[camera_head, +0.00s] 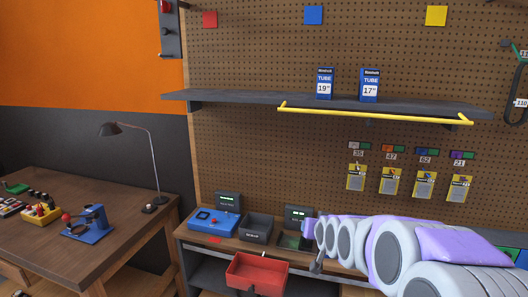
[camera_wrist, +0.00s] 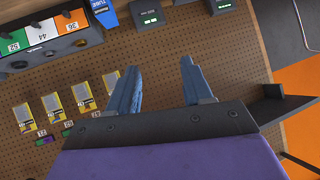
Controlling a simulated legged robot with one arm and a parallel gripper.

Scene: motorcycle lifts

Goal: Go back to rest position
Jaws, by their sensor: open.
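My gripper (camera_wrist: 163,88) shows in the wrist view with two blue-grey fingers spread apart and nothing between them. Pegboard lies beyond the fingers. In the head view my purple and white arm reaches in from the lower right, and its end (camera_head: 316,245) is in front of the workbench, near a small display unit (camera_head: 297,216). The fingers are hard to make out there. No object is seen held.
A shelf (camera_head: 230,97) with a yellow rail (camera_head: 370,115) carries two blue tube boxes. Several yellow packets (camera_head: 390,181) hang below. A grey bin (camera_head: 256,228), a blue device (camera_head: 213,221) and a red drawer (camera_head: 256,273) are at the bench. A wooden desk (camera_head: 105,222) stands left.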

